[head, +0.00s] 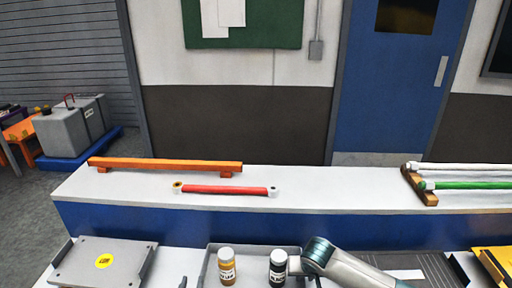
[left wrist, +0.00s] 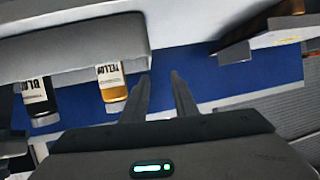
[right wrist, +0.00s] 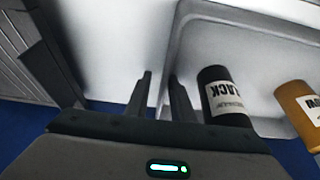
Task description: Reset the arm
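My left gripper (left wrist: 160,84) is open, with nothing between its fingers. In the left wrist view, the yellow-labelled bottle (left wrist: 112,84) and the black bottle (left wrist: 40,100) are left of its fingers, apart from them. My right gripper (right wrist: 158,86) is open and empty. In the right wrist view the black bottle (right wrist: 224,95) is close to the right of its fingers; I cannot tell if they touch. My right arm (head: 345,268) crosses the lower right of the head view, beside the black bottle. My left gripper is hardly visible, if at all, in the head view.
A grey tray (head: 212,262) holds the yellow-labelled bottle (head: 227,266) and black bottle (head: 278,268). A grey plate (head: 80,270) lies left. Behind, a white counter (head: 330,190) carries an orange bar (head: 160,164), a red rod (head: 225,190) and a wooden rack (head: 418,186) with white and green rods.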

